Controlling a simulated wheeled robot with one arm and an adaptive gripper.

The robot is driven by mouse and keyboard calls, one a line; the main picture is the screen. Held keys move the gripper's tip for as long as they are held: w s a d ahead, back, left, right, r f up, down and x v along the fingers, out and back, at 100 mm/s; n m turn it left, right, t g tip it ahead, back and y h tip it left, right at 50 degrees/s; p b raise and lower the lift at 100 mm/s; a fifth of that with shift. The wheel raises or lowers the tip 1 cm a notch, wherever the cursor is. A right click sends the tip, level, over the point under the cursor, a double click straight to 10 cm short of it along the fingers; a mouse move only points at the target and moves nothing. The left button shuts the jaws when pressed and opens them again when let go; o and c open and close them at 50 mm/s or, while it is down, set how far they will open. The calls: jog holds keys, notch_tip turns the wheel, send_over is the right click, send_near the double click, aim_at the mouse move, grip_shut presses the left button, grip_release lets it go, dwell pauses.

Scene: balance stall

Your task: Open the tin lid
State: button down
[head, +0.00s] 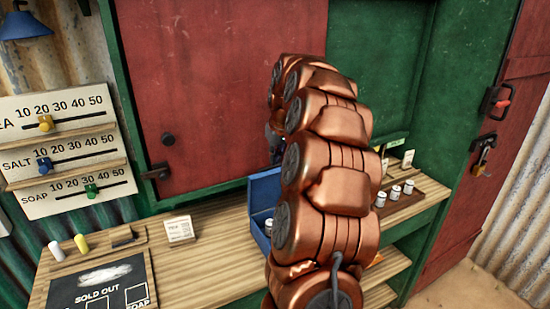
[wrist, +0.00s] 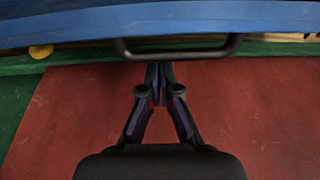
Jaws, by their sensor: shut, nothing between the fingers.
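The blue tin (head: 262,195) stands on the wooden counter, partly hidden behind my copper arm. Its blue panel, apparently the lid, stands raised at the back, and a small white-topped jar shows low inside it. In the wrist view a blue panel (wrist: 70,24) spans the top, with a dark bar handle (wrist: 200,53) on its edge. My gripper (wrist: 158,72) is shut and empty, its fingertips close to the middle of the handle. I cannot tell whether they touch it. In the head view my arm hides most of the gripper.
The red shutter (head: 225,90) in its green frame rises behind the counter (head: 215,260). A small card (head: 179,229) stands left of the tin, and several white jars (head: 395,191) stand right of my arm. A chalkboard (head: 100,288) lies front left.

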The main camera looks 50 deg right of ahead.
jog(key=shift+s, duration=0.1)
jog(key=s+b, duration=0.1)
jog(key=b, duration=0.1)
jog(key=t+b, duration=0.1)
jog(key=b, duration=0.1)
jog(key=shift+s+a+f+b, duration=0.1)
jog(key=shift+s+a+b, duration=0.2)
jog(key=shift+s+a, duration=0.1)
jog(key=shift+s+r+t+h, duration=0.2)
jog(key=shift+r+t+h, duration=0.1)
